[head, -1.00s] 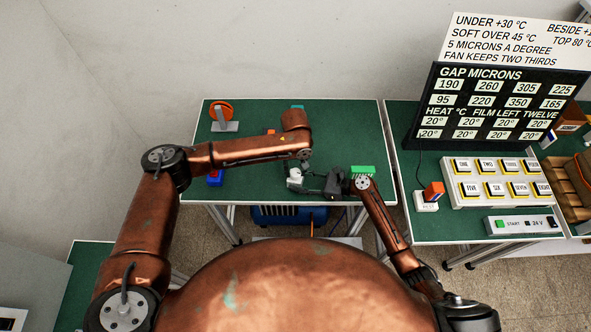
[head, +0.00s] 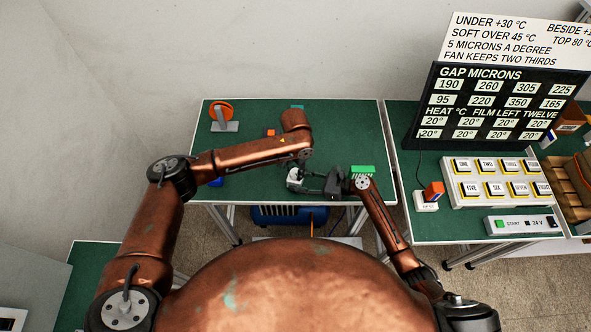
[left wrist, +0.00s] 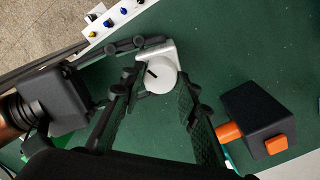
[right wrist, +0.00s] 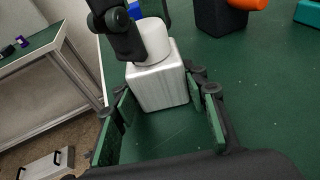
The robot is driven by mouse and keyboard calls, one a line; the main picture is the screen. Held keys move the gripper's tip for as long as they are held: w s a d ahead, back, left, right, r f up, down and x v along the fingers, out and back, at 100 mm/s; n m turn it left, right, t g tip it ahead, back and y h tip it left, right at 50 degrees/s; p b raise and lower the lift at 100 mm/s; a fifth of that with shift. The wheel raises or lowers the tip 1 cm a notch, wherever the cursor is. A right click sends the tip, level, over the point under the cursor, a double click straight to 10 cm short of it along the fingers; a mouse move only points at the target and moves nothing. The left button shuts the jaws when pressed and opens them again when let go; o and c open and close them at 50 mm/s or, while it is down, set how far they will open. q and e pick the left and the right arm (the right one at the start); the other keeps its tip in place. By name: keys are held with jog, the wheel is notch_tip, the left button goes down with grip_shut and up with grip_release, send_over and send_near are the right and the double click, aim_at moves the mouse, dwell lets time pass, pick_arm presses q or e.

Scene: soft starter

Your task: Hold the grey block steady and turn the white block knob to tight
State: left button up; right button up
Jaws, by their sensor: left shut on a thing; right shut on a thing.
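The grey block (right wrist: 157,88) stands on the green bench top, with the round white knob (right wrist: 153,38) on its top. In the left wrist view the white knob (left wrist: 160,78) shows a dark pointer line toward its upper left. My left gripper (left wrist: 160,86) is shut on the knob from above, one finger on each side. My right gripper (right wrist: 160,103) is shut on the grey block, its green-padded fingers at the block's sides. In the head view the white knob (head: 293,174) is small and partly hidden by the grippers.
A black box (left wrist: 258,112) with orange parts stands near the block. An orange disc (head: 221,110) on a grey stand is at the back left. A green piece (head: 362,170) lies right of my right gripper. The display board (head: 480,105) and labelled button panel (head: 500,180) are on the right bench.

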aim_at(295, 172)
pick_arm(q)
jog(key=m, duration=0.6)
jog(key=shift+a, duration=0.1)
pick_arm(e)
jog(key=shift+d+f, duration=0.1)
pick_arm(q)
jog(key=m, duration=0.6)
jog(key=shift+m, duration=0.4)
jog(key=m, duration=1.1)
jog(key=shift+m, duration=0.4)
pick_arm(e)
jog(key=shift+s, duration=0.1)
pick_arm(q)
jog(key=o, duration=1.2)
jog(key=shift+c, duration=0.2)
notch_tip(295, 172, up, 12)
